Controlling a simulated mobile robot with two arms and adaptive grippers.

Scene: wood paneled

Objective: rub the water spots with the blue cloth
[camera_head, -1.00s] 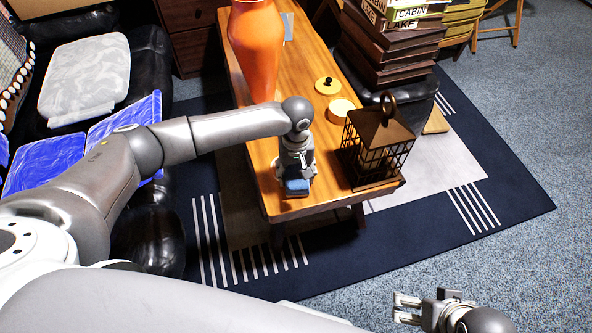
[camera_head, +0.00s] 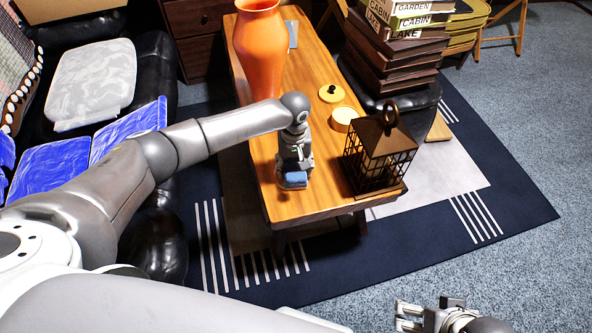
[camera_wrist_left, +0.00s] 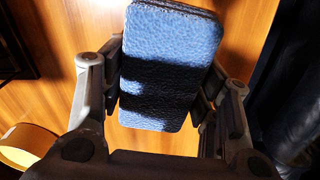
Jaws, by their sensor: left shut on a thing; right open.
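The blue cloth (camera_head: 294,180) is a small folded block at the near end of the wooden coffee table (camera_head: 290,209). My left gripper (camera_head: 294,172) points down and is shut on it. In the left wrist view the cloth (camera_wrist_left: 170,60) sits between the two fingers over the wood; I cannot tell whether it touches the tabletop. No water spots can be made out; the gripper and cloth hide part of the surface. My right gripper (camera_head: 405,316) is open and empty at the bottom right, over the floor.
A dark birdcage lantern (camera_head: 378,157) stands right of the cloth. A yellow round container (camera_head: 343,119) and its lid (camera_head: 331,93) lie behind it. An orange vase (camera_head: 262,55) stands further back. A black sofa (camera_head: 160,240) is at left. The table's near left corner is bare.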

